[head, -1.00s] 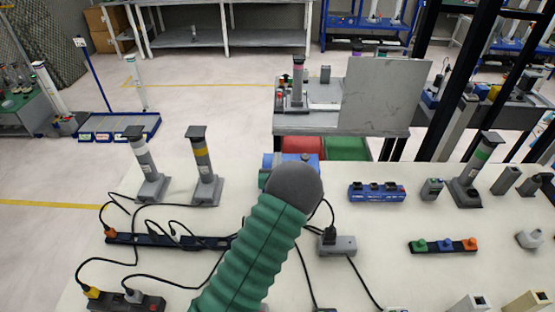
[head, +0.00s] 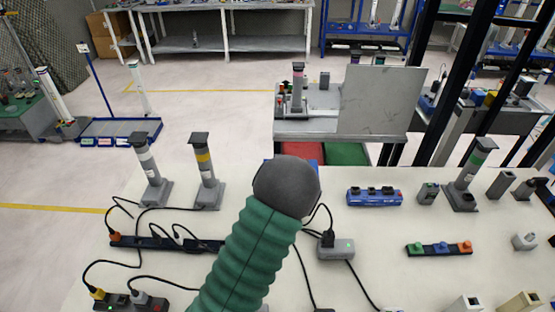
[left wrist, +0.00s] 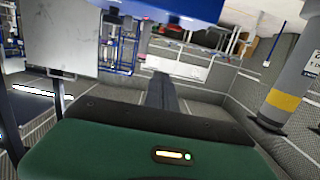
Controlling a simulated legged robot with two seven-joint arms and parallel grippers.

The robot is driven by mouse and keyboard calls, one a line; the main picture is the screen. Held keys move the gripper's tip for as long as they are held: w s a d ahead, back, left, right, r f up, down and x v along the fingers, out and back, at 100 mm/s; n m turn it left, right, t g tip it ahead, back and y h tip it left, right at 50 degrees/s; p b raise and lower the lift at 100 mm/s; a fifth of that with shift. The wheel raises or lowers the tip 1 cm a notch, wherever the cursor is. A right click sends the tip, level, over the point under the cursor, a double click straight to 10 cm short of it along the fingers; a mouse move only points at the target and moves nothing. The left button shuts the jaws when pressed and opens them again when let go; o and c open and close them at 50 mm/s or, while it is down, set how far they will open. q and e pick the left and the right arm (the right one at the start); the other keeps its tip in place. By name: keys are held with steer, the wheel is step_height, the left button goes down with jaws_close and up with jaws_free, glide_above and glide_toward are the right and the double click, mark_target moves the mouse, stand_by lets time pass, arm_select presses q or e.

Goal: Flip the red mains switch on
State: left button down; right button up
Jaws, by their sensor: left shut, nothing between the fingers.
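My left arm, in a green ribbed sleeve, comes up from the bottom of the head view and ends in a dark grey rounded joint; this hides its gripper there. In the left wrist view a dark bar, my left gripper (left wrist: 162,92), points ahead beyond the green housing, shut and empty. A blue box (head: 314,166) is mostly hidden behind the joint. A blue surface (left wrist: 190,8) fills the top of the wrist view. I cannot make out a red mains switch for certain; a dark power box (head: 122,303) at the lower left has small red and green spots.
Two grey posts (head: 206,170) stand at the table's back left. A cabled black strip (head: 165,243), a grey plug box (head: 335,248), a blue strip (head: 374,198) and a button strip (head: 438,248) lie on the white table. Black cables cross it. Bare tabletop shows between them.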

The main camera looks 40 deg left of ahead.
arm_select(q)
steer(key=s+d, duration=0.1)
steer(key=s+r, duration=0.1)
steer(key=shift+s+d+r, duration=0.1)
steer(key=shift+s+d, duration=0.2)
steer(key=shift+d, duration=0.1)
steer(key=shift+w+d, duration=0.1)
